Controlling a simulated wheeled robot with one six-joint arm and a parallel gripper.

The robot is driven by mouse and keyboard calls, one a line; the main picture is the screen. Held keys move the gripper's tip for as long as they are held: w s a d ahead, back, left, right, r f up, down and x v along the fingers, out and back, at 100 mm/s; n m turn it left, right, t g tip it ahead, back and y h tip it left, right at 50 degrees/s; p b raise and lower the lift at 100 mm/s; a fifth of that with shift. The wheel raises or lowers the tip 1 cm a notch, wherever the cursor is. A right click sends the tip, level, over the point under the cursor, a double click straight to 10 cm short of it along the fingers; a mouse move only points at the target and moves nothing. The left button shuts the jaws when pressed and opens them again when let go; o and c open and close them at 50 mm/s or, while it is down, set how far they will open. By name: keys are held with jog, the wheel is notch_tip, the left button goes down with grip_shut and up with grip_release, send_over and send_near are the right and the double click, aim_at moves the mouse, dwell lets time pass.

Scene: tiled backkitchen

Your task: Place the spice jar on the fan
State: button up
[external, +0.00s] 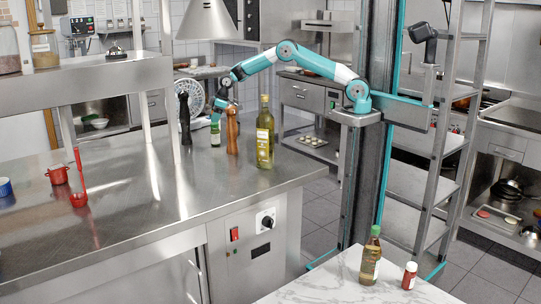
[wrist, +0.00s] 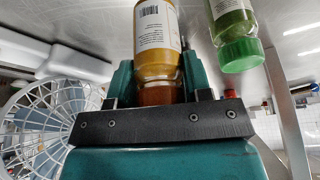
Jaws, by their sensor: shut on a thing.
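A spice jar (wrist: 158,45) with orange-yellow contents, a white label and an orange-brown cap sits between the fingers of my gripper (wrist: 157,72), which is shut on it near the cap end. In the external view my gripper (external: 217,108) points down over the back of the steel counter, and I cannot clearly make out the held jar there. Whether it touches the counter is unclear. The fan (external: 190,95), with a round white wire guard, stands at the back, left of my gripper. Its guard also shows at the left of the wrist view (wrist: 42,122).
A green-capped jar (wrist: 240,52) is close beside the held jar; it stands on the counter (external: 215,134). A black mill (external: 185,120), a brown mill (external: 232,132) and an oil bottle (external: 265,138) crowd the area. Shelf posts (external: 168,90) rise at left. The front counter is mostly clear.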

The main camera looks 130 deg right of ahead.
jog(key=shift+f+p, duration=0.35)
jog(key=shift+f, duration=1.4)
jog(key=shift+f, duration=0.1)
jog(key=shift+f, duration=0.15)
jog(key=o, duration=1)
jog(key=shift+r, duration=0.2)
jog(key=shift+r, duration=0.2)
jog(key=b+v, duration=0.2)
jog(key=v, duration=0.9)
jog(key=shift+s+r+b, duration=0.2)
jog(key=shift+r+b, duration=0.15)
